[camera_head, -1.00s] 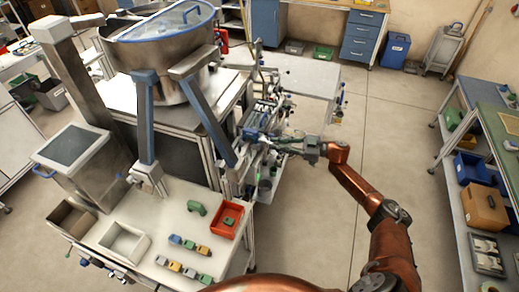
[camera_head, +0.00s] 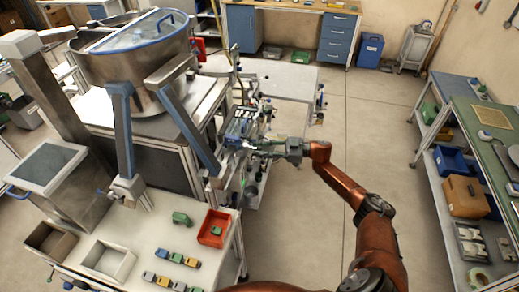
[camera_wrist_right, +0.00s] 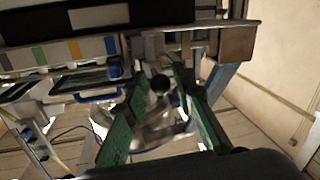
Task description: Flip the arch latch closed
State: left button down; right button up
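In the right wrist view, a dark round knob (camera_wrist_right: 160,85) on a pale metal fitting shows between the fingers; it may be part of the arch latch, but I cannot tell its shape or position. My right gripper (camera_wrist_right: 157,92) has its two green fingers apart, on either side of the knob, with no clear contact. In the head view my right gripper (camera_head: 256,146) reaches left to the side of the machine (camera_head: 238,128), at a cluster of small fittings. The latch is too small to make out there. My left gripper is not in view.
A large metal vat (camera_head: 140,65) stands left of the gripper on blue-grey legs. A red bin (camera_head: 214,226) and small coloured blocks (camera_head: 172,283) lie on the white table in front. A shelved bench (camera_head: 470,150) stands at the right; the floor (camera_head: 330,130) between is clear.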

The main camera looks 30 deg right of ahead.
jog(key=v, duration=1.2)
jog(key=shift+f, duration=0.2)
